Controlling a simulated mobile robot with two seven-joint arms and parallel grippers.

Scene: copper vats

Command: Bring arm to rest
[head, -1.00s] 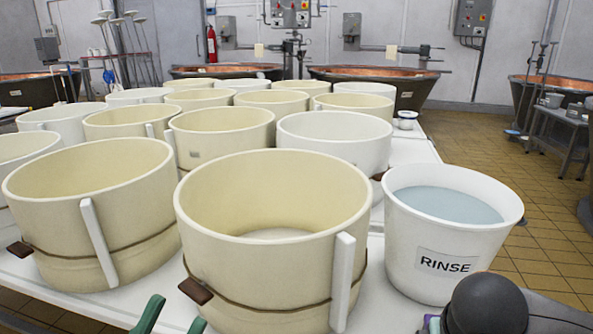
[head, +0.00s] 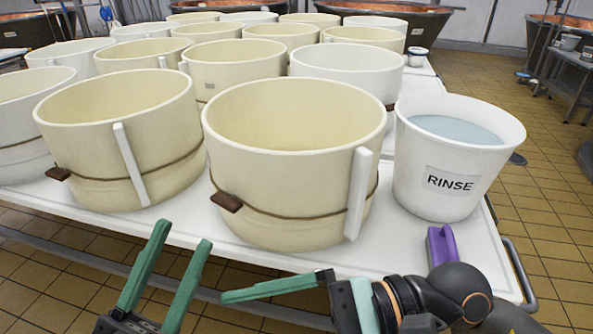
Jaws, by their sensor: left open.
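My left gripper (head: 183,236) shows at the bottom, left of the middle, in the head view. Its two green fingers stand apart with nothing between them, in front of the table's near edge. My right gripper (head: 226,297) lies low in the view, its green fingers pointing left and seen nearly edge-on, so the gap between them cannot be judged. No object shows at its tips. My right arm (head: 455,292) comes in from the lower right, in front of the table's near right corner.
Cream and white moulds crowd the white table (head: 345,262); the nearest mould (head: 290,165) is close to its front edge. A white RINSE bucket (head: 450,185) holds water at the right. A purple object (head: 441,243) sits before it. Tiled floor (head: 550,215) is open at right.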

